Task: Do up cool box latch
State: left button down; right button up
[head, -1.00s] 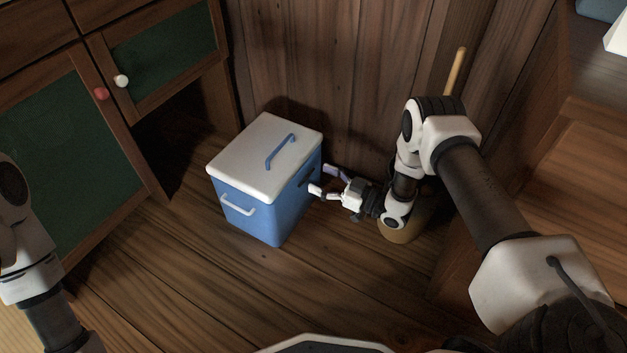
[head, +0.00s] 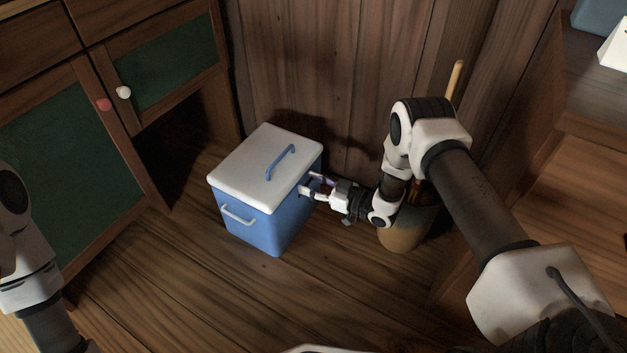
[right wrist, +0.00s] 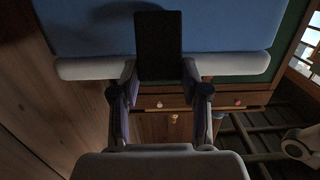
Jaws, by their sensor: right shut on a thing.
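The cool box (head: 262,232) stands on the wooden floor, blue with a white lid (head: 255,165) that lies flat on it. The lid has a blue handle on top. My right gripper (head: 309,185) is at the box's right side, just below the lid edge. In the right wrist view the dark flat latch (right wrist: 158,45) lies between the fingers of this gripper (right wrist: 160,72), across the white lid edge and the blue wall. The fingers are shut on the latch. Whether it is fastened cannot be told. My left arm shows at the left edge; its gripper is out of view.
A bin-like container (head: 405,236) with a wooden stick (head: 455,80) stands behind my right forearm. A wooden cabinet (head: 75,130) with green panels is on the left. The plank wall is close behind the box. Floor in front is clear.

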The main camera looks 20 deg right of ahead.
jog(key=o, duration=1.1)
jog(key=shift+o, duration=0.2)
